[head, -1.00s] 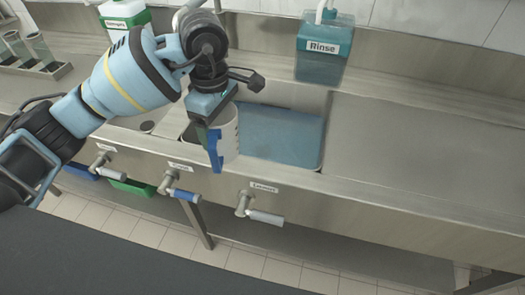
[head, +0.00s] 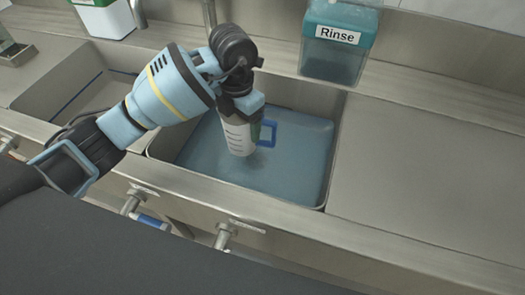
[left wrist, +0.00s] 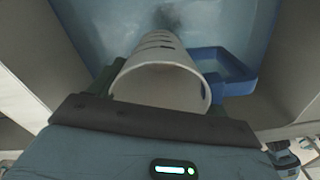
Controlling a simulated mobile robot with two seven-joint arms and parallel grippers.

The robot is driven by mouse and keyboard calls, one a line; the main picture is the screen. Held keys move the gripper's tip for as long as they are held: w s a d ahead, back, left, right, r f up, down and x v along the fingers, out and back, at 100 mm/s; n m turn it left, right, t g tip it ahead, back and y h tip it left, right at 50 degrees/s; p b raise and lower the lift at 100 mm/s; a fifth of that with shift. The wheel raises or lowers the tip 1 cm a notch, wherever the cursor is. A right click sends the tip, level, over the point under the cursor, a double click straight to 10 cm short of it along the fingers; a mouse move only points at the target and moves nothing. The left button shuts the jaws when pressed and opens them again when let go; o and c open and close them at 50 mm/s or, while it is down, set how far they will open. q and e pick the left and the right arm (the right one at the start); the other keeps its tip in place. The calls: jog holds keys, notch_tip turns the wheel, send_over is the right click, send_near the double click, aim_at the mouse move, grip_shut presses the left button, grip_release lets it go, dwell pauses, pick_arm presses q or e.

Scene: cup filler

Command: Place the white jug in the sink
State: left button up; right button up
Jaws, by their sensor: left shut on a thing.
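The white jug (head: 238,136) has a blue handle and dark markings on its side. My left gripper (head: 241,112) is shut on it near its rim, with the handle pointing right. The jug looks nearly upright over the sink (head: 318,190), which has a blue bottom; I cannot tell whether it touches the bottom. In the left wrist view the jug (left wrist: 162,80) shows its open rim towards the camera, between the fingers of the left gripper (left wrist: 160,88). My right gripper is out of view.
A teal Rinse container (head: 338,45) stands behind the sink. A second basin (head: 85,95) lies to the left. Bare steel counter (head: 430,140) lies to the right. Valve handles (head: 225,236) stick out from the front panel.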

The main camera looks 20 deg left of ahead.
aim_at(242, 140)
pick_arm(q)
jog(key=shift+s+f, duration=0.1)
jog(key=shift+f, duration=0.2)
jog(key=shift+w+f, duration=0.1)
jog(key=shift+w, duration=0.1)
jog(key=shift+f, duration=0.35)
notch_tip(242, 140, down, 5)
jog(key=shift+f, duration=2.05)
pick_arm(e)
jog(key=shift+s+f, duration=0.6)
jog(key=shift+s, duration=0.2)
pick_arm(q)
jog(key=shift+f+b, duration=0.25)
jog(key=shift+b, duration=0.05)
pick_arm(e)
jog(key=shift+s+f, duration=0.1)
